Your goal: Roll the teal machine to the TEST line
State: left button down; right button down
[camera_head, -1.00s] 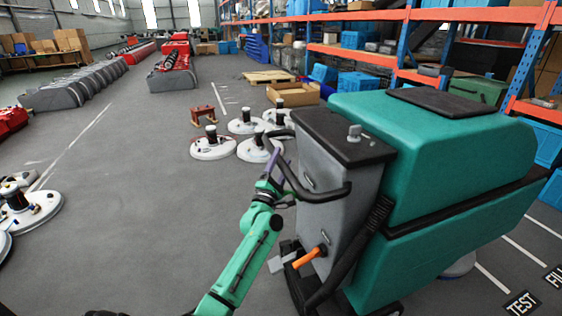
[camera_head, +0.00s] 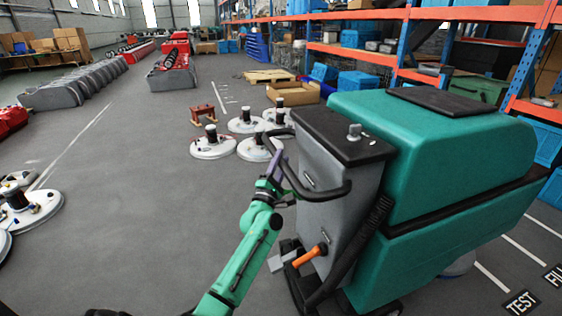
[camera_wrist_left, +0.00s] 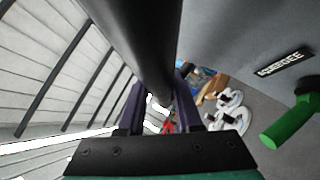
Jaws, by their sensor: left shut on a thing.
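The teal machine (camera_head: 440,150) stands upright on the floor at right in the head view, with a grey rear panel (camera_head: 345,195), a black top and an orange lever (camera_head: 309,256). Its black handle bar (camera_head: 325,196) loops out toward the left. My left gripper (camera_head: 277,170) is shut on this bar. In the left wrist view the bar (camera_wrist_left: 140,45) runs between the purple fingers of my left gripper (camera_wrist_left: 160,100). The TEST label (camera_head: 521,303) lies on the floor at bottom right, by a white line (camera_head: 493,277). My right gripper is not in view.
Several white round floor discs (camera_head: 212,146) and a small red stand (camera_head: 203,115) lie beyond the handle. Shelving with blue bins (camera_head: 358,82) runs along the back right. An open cardboard box (camera_head: 293,94) sits before it. The grey floor (camera_head: 120,200) at left is mostly clear.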

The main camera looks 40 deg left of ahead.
pick_arm(q)
jog(key=shift+f, duration=0.1)
dwell(0.7)
jog(key=shift+s+a+f, duration=0.3)
jog(key=shift+s+a, duration=0.1)
jog(key=shift+s+a+r, duration=0.2)
jog(key=shift+s+a, duration=0.1)
jog(key=shift+s, duration=0.3)
jog(key=c, duration=0.6)
grip_release()
jog(key=shift+s+a+r, duration=0.1)
jog(key=shift+a, duration=0.05)
jog(key=b+v, duration=0.2)
jog(key=v, duration=1.2)
jog(key=shift+s+b, duration=0.25)
jog(key=shift+b, duration=0.1)
